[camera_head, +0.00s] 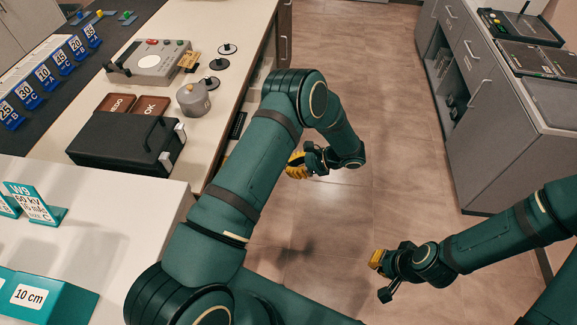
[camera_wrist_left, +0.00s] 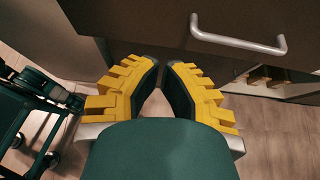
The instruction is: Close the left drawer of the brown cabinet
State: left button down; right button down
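The brown cabinet is under the light counter; a dark brown front with a handle (camera_head: 285,30) shows beyond my left arm in the head view. In the left wrist view a dark brown drawer front (camera_wrist_left: 140,22) with a silver bar handle (camera_wrist_left: 240,40) spans the top, just beyond my fingertips. I cannot tell how far it stands out. My left gripper (camera_head: 294,166) is low beside the counter's aisle side; in the wrist view its yellow fingertips (camera_wrist_left: 164,66) nearly meet, with nothing between them. My right gripper (camera_head: 378,272) is over the floor, away from the cabinet; its fingers are unclear.
The counter holds a black case (camera_head: 120,140), a grey control box (camera_head: 150,60) and a round grey weight (camera_head: 193,98). A grey cabinet (camera_head: 510,130) bounds the aisle on the right. The tiled floor (camera_head: 360,70) between is clear. A dark wheeled frame (camera_wrist_left: 35,115) shows at left in the wrist view.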

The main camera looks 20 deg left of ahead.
pick_arm(q)
jog(key=a+r+b+x, duration=0.1)
jog(key=x, duration=0.9)
jog(key=shift+s+a, duration=0.25)
jog(key=shift+a, duration=0.05)
jog(key=shift+r, duration=0.15)
